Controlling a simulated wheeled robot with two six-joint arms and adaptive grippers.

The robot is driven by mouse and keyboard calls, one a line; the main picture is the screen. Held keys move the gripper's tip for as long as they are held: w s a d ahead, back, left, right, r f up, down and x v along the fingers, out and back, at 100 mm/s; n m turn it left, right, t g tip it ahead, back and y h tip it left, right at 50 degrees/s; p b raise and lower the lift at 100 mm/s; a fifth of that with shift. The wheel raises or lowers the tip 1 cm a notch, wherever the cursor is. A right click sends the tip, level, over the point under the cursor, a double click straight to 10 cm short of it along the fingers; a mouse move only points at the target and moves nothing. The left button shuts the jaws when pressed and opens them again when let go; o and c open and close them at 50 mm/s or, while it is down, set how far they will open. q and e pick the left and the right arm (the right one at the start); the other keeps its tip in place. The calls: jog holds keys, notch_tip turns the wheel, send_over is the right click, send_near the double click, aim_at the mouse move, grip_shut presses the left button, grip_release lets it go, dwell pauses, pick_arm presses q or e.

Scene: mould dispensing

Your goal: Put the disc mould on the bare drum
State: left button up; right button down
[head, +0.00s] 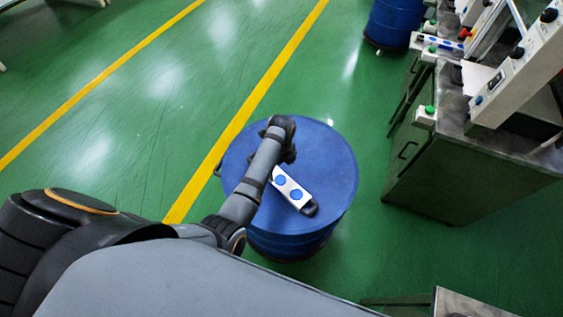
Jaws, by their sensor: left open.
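The disc mould (289,187) is a white bar with two round blue discs and a dark handle at its lower right end. It appears to lie flat and slantwise on the blue lid of the near drum (333,160). My left arm reaches over the drum from the lower left. My left gripper (287,156) is open, just above the mould's upper left end in the picture, and apart from its dark handle. The fingers are dark and partly hidden by the wrist. My right gripper is not in view.
A grey workbench (445,165) with white machines stands at the right. A second white piece with blue discs (440,43) lies at the bench's back end. Another blue drum (394,24) stands behind. The green floor left of the near drum is clear, with yellow lines.

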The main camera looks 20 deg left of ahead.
pick_arm(q)
notch_tip(320, 180, up, 5)
jog(key=shift+f, duration=0.1)
dwell(0.5)
